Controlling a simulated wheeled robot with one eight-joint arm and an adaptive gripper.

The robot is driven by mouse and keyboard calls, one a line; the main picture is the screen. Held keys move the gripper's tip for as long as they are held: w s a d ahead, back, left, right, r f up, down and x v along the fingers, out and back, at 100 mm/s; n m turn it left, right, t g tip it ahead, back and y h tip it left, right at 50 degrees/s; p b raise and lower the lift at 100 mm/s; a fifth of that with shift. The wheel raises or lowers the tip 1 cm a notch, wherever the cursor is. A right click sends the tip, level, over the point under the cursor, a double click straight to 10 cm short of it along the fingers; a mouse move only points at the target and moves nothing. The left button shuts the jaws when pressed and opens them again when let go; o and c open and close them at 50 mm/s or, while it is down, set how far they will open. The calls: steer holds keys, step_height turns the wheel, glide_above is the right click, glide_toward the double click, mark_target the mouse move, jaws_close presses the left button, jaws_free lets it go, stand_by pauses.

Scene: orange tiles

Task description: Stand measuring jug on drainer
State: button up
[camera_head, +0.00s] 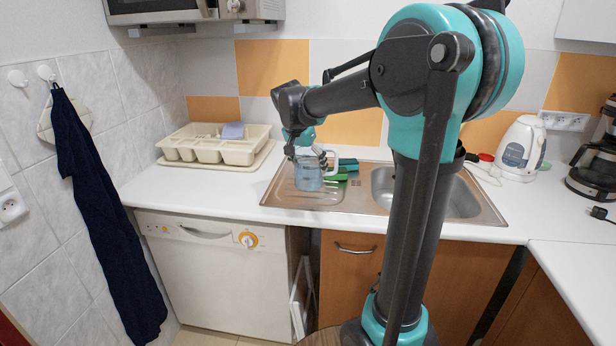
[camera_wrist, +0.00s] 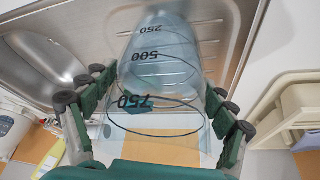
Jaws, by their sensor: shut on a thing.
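The measuring jug (camera_head: 308,180) is clear and bluish, with a handle on its right side. In the wrist view the jug (camera_wrist: 162,75) shows black marks 250, 500 and 750. My gripper (camera_head: 301,148) is shut on the jug near its top; its green fingers (camera_wrist: 155,108) lie on both sides of it. The jug is over the ridged metal drainer (camera_head: 283,193) left of the sink basin. It looks about upright in the head view. I cannot tell whether its base touches the metal. The wrist view also shows the drainer (camera_wrist: 225,22).
The sink basin (camera_head: 455,197) is to the right. A green item (camera_head: 338,176) and a teal item (camera_head: 348,164) lie close behind the jug. A cream dish rack (camera_head: 215,152) stands on the counter at left. A white kettle (camera_head: 520,148) stands at right.

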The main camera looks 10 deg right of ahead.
mark_target(301, 152)
steer(key=shift+f, duration=2.05)
steer(key=o, duration=1.7)
steer(key=shift+f, duration=0.15)
steer(key=v, duration=1.2)
steer(key=shift+d, duration=0.1)
steer(key=s+d+f+n, duration=0.1)
steer(key=s+d+f, duration=0.1)
steer(key=s+f, duration=0.1)
steer(key=s+d+f+n+y, duration=0.1)
steer(key=s+d+f, duration=0.1)
steer(key=f, duration=0.4)
steer(key=s+d+f+n, duration=0.2)
steer(key=s+f, duration=0.3)
steer(key=shift+y, duration=0.3)
steer(key=s+d+f+n+y, duration=0.1)
steer(key=s+f+n, duration=0.3)
steer(key=s+f, duration=0.8)
steer(key=shift+s+d+t, duration=0.4)
steer(key=shift+s+d, duration=0.2)
steer(key=shift+f, duration=0.15)
